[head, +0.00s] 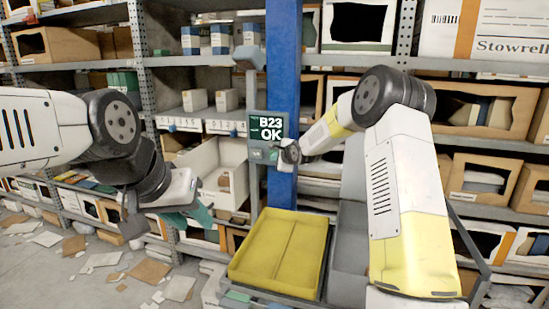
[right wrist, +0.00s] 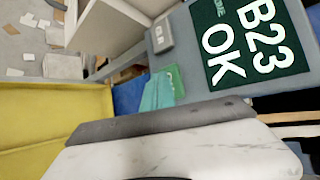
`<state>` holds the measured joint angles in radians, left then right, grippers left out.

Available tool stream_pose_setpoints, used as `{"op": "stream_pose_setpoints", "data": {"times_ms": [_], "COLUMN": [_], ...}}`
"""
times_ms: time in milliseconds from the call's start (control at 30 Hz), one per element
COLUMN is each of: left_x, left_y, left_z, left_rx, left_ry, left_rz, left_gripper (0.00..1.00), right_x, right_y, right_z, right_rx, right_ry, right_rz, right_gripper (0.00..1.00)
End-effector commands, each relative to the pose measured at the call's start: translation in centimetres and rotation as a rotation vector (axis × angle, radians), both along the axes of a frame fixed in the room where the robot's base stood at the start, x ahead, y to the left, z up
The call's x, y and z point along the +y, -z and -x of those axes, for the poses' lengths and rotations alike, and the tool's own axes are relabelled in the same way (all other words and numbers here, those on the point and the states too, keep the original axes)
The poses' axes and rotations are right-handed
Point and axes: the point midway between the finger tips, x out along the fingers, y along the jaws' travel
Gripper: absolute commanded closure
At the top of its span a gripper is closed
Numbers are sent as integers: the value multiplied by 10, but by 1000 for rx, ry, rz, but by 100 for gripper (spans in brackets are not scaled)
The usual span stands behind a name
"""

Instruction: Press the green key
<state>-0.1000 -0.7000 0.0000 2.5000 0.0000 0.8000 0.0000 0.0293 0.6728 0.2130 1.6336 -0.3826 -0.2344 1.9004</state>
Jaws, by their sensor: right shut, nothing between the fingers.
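The panel (head: 268,127) has a dark green screen reading B23 OK and is fixed by the blue post. In the right wrist view the screen (right wrist: 252,45) is large, with a pale grey key (right wrist: 160,36) beside it. The green key (right wrist: 176,80) is partly hidden behind the teal fingertips of my right gripper (right wrist: 157,92), which is shut and empty. The right gripper (head: 277,156) is at the panel's lower part in the head view; I cannot tell whether it touches the key. My left gripper (head: 196,212) hangs at the left, away from the panel; its jaw opening is unclear.
A yellow tray (head: 245,285) stands below the panel, beside a grey bin (head: 348,255). The blue post (head: 283,90) rises directly behind the right gripper. Racks of cardboard boxes (head: 485,105) fill the background. Cardboard scraps (head: 150,270) litter the floor at left.

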Motion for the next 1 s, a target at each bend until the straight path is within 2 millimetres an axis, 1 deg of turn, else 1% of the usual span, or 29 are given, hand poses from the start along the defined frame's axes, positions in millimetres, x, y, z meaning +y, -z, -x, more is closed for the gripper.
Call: {"op": "stream_pose_setpoints", "data": {"times_ms": [200,567,667,1000], "left_x": [0,0,0,0], "left_y": [0,0,0,0], "left_z": [0,0,0,0], "left_rx": [0,0,0,0], "left_ry": [0,0,0,0], "left_rz": [0,0,0,0], "left_gripper": [64,64,64,64], "right_x": [3,4,7,17], "right_y": [0,0,0,-1], "right_z": [11,14,20,52], "right_rx": [-1,0,0,0], "right_ry": [0,0,-1,-1], "right_rz": [1,0,0,0], "right_gripper": [100,100,100,100]}}
